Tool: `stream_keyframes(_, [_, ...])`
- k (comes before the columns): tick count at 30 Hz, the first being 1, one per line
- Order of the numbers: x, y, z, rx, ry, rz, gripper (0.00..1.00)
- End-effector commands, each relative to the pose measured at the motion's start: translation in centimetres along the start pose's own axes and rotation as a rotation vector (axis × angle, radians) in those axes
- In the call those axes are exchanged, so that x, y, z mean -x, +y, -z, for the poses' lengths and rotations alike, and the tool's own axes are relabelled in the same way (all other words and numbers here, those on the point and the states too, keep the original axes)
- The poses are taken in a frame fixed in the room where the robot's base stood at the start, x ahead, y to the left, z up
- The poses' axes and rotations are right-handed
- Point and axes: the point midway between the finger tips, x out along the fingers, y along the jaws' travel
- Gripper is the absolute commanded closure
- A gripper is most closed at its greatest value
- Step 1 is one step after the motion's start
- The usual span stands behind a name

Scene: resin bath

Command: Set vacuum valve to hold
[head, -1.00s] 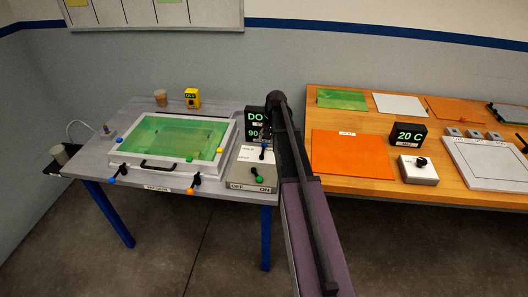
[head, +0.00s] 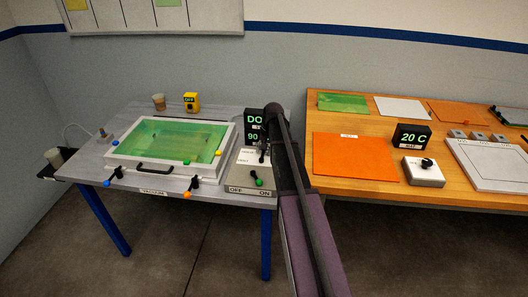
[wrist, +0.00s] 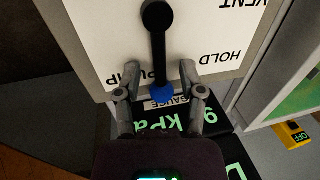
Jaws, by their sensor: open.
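The vacuum valve is a white panel (wrist: 205,40) lettered VENT, HOLD and PUMP, with a black lever (wrist: 158,50) ending in a blue knob (wrist: 161,93). In the wrist view the lever points down the picture, over the edge of the PUMP word; HOLD is to its right. My gripper (wrist: 160,68) is open, with one finger on each side of the lever. I cannot tell whether either finger touches it. In the head view the panel (head: 247,156) is partly hidden by my gripper and arm.
A gauge (wrist: 180,122) reading about 90 kPa stands close by my fingers. The framed green bath (head: 112,158) is to the left. A yellow OFF box (head: 192,101) stands behind.

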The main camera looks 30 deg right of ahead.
Motion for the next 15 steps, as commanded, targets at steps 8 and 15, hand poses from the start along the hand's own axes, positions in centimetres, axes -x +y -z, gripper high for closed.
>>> stream_keyframes(8, [0.02,-0.01,0.00,0.000,0.000,0.000,0.88])
stream_keyframes(15, [0.01,-0.01,-0.02,0.000,0.000,0.000,1.00])
